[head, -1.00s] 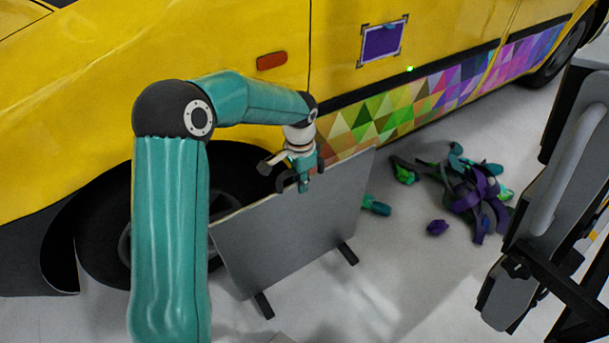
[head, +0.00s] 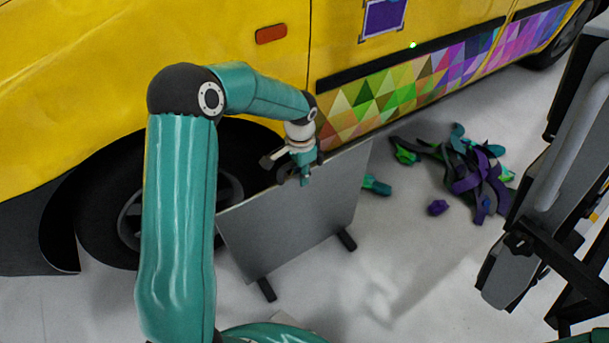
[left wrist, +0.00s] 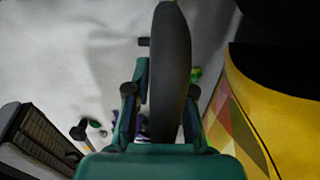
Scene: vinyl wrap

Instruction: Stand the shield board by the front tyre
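The shield board (head: 295,215), a flat grey panel on two short dark feet, stands upright on the floor. It is beside the yellow van's front tyre (head: 105,215), partly in front of the wheel. My left gripper (head: 304,178) is at the board's top edge. In the left wrist view the board is a dark slab (left wrist: 170,65) reaching between the spread fingers (left wrist: 160,108). A gap shows between the slab and the left finger; the right finger is close to it, contact unclear. My left arm hides part of the tyre. My right gripper is out of view.
The yellow van (head: 240,65) with its coloured triangle strip stands just behind the board. A pile of purple, green and teal scraps (head: 475,185) lies right of the board. A dark frame with grey panels (head: 550,180) stands at the right. Floor before the board is mostly clear.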

